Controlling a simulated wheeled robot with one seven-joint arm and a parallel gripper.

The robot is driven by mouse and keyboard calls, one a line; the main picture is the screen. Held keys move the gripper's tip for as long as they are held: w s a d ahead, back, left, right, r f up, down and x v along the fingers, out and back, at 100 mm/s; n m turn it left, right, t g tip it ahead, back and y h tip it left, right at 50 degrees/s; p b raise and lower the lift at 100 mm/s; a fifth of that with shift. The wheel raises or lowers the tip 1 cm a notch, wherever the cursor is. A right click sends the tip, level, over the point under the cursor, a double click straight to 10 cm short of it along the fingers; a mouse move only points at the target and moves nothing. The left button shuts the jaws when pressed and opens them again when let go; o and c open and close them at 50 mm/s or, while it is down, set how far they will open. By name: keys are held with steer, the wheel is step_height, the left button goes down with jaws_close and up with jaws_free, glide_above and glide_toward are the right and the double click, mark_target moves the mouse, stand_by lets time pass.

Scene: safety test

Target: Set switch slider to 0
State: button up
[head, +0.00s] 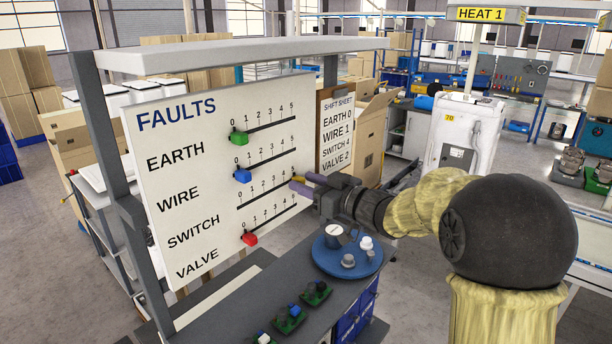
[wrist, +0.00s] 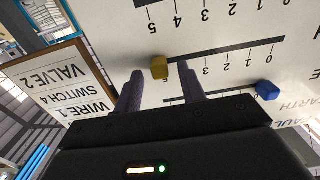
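The white FAULTS board (head: 190,130) has four slider rows. The switch slider is a yellow block (head: 298,180) near the high-number end of the SWITCH scale; its exact number is partly hidden. It also shows in the wrist view (wrist: 159,68), where the board appears upside down. My gripper (head: 308,184) is at the board with its purple fingers on either side of the yellow block. In the wrist view, my gripper (wrist: 161,78) is open, with gaps showing between block and fingers. The SWITCH scale's 0 end is to the left in the head view.
The blue WIRE slider (head: 242,175), green EARTH slider (head: 238,137) and red VALVE slider (head: 250,239) sit at their 0 ends. A shift sheet (head: 338,130) reads SWITCH 4. A blue round tray (head: 347,262) with small parts stands on the bench below my gripper.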

steer(key=shift+w+a, duration=0.2)
steer(key=shift+a, duration=0.1)
jaws_close()
steer(key=shift+s+a, duration=0.1)
